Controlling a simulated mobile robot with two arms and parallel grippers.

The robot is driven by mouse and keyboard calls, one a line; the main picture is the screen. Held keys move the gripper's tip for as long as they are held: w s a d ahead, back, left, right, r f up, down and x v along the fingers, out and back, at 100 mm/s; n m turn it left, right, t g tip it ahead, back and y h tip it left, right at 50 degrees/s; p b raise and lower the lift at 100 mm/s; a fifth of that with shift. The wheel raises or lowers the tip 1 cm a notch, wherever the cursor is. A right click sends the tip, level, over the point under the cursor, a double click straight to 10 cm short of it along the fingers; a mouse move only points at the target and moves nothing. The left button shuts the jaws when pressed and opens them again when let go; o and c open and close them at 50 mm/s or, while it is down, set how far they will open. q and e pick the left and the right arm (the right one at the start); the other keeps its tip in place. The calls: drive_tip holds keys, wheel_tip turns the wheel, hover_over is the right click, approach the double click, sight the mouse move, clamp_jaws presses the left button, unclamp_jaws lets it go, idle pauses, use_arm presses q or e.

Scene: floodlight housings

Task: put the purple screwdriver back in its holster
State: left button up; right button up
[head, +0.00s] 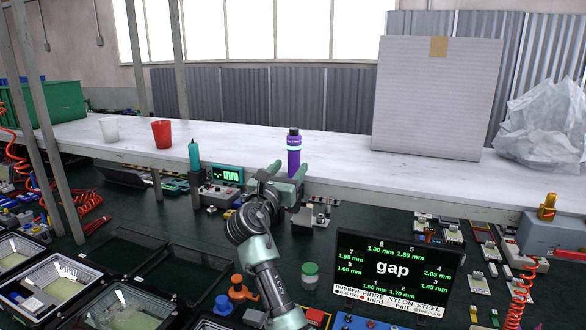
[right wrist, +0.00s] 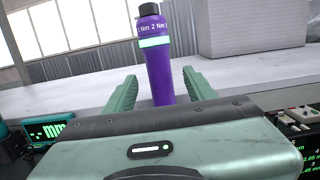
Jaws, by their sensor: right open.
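The purple screwdriver (head: 294,147) stands upright, with a black cap and a pale green band. It also shows in the right wrist view (right wrist: 158,65), slightly tilted in the picture. My right gripper (head: 289,171) is open, with one green finger on each side of the screwdriver's lower body. In the right wrist view the fingers (right wrist: 159,78) stand apart with the screwdriver between or just beyond them. The screwdriver's lower end is hidden behind my gripper. A dark holder with a metal bracket (head: 303,219) shows just below; I cannot tell whether the screwdriver sits in it. My left gripper is out of view.
A teal screwdriver (head: 194,156) stands left beside a controller (head: 222,187). A white shelf (head: 340,163) runs behind, bearing a red cup (head: 161,134), a white cup (head: 109,128) and a large box (head: 435,100). A gap display (head: 390,270) stands at front right.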

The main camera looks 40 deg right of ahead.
drive_tip(key=b+v, duration=0.1)
drive_tip(key=v, duration=0.3)
drive_tip(key=shift+a, duration=0.1)
idle(0.5)
